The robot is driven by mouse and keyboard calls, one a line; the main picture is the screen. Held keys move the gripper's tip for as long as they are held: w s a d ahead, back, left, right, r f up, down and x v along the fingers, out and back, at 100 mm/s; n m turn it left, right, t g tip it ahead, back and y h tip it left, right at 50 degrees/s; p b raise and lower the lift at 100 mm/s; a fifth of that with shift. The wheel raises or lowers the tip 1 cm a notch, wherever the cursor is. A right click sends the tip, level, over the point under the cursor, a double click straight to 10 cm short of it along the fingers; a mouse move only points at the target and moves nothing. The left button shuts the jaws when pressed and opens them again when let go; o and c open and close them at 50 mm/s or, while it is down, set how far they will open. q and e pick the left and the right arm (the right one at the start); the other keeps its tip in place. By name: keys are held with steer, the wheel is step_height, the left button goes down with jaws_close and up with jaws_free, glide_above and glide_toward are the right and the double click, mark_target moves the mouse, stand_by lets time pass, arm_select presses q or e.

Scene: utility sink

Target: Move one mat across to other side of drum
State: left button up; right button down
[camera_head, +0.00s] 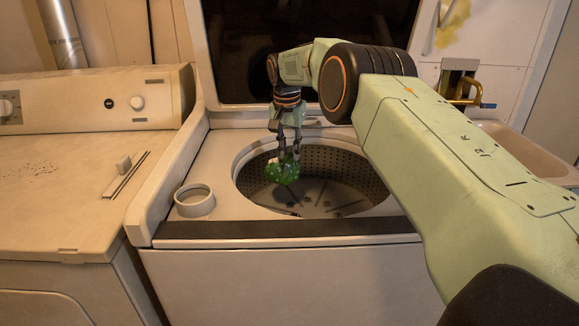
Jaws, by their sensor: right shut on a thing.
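My right gripper (285,154) points down over the washer's open drum (345,165). It is shut on a small, bunched green mat (282,173) with pale specks. The mat hangs below the fingers within the outline of the drum opening, left of its middle. I cannot tell its exact height above the drum floor. The drum has a perforated metal wall, and its floor shows dark ribs or patches that I cannot make out clearly. No other mat can be clearly made out. My left gripper is not in view.
A white ring-shaped cup (194,200) stands on the washer top, left of the drum. The raised lid (300,60) stands behind. A dryer (70,170) adjoins on the left. A sink (525,150) and brass tap (466,92) are at right, partly behind my right arm.

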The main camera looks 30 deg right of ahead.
step_height(320, 180, up, 8)
steer(key=shift+p, duration=1)
steer(key=s+d+f+m, duration=0.1)
steer(key=s+d+f, duration=0.7)
steer(key=d, duration=0.5)
steer(key=f+b, duration=0.1)
steer(key=f, duration=0.2)
steer(key=f+b, duration=0.1)
steer(key=f, duration=0.2)
steer(key=f+b, duration=0.1)
steer(key=f, duration=0.2)
steer(key=shift+w+a+f, duration=0.15)
steer(key=shift+w+a, duration=0.15)
steer(key=shift+a, duration=0.05)
steer(key=shift+d+f, duration=0.15)
steer(key=shift+f, duration=0.25)
steer(key=shift+f, duration=0.1)
